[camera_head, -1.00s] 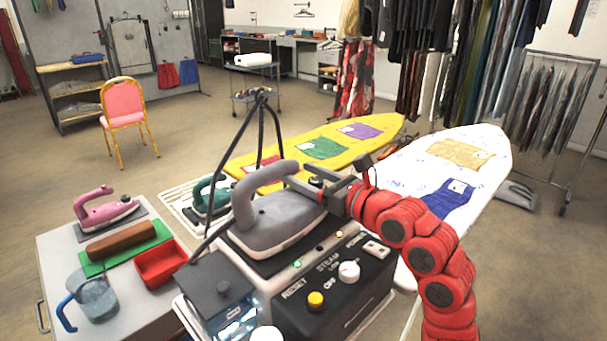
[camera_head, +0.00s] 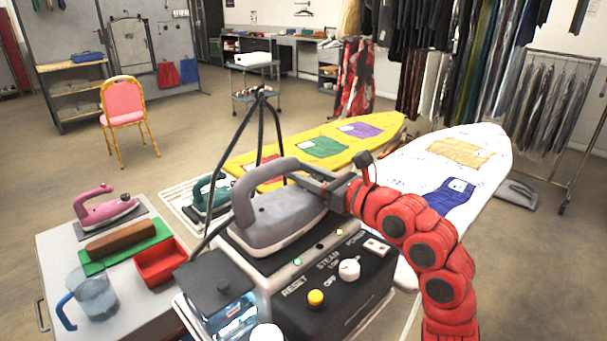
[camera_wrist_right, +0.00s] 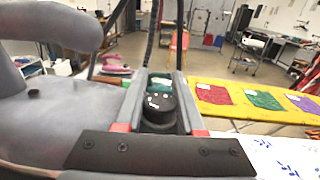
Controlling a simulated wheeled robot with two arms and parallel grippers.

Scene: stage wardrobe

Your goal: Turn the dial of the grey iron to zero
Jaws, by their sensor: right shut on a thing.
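The grey iron (camera_head: 272,222) sits on the black-topped steam station (camera_head: 310,283), its handle arching up. My right gripper (camera_head: 305,180) is at the iron's far right side, its fingers partly hidden behind the iron in the head view. In the right wrist view, the iron's grey body (camera_wrist_right: 55,115) fills the left side. A round black dial (camera_wrist_right: 158,108) with pale marks on top stands between the two fingers (camera_wrist_right: 160,92), which are shut on it. Which mark the dial is set to is too small to tell. My left gripper is not in view.
A black cable (camera_head: 262,120) rises behind the iron. A yellow ironing board (camera_head: 385,128) and a white one (camera_head: 490,143) stand behind and right. A table at left holds a pink iron (camera_head: 106,210), a red tray (camera_head: 162,268) and a jug (camera_head: 93,298).

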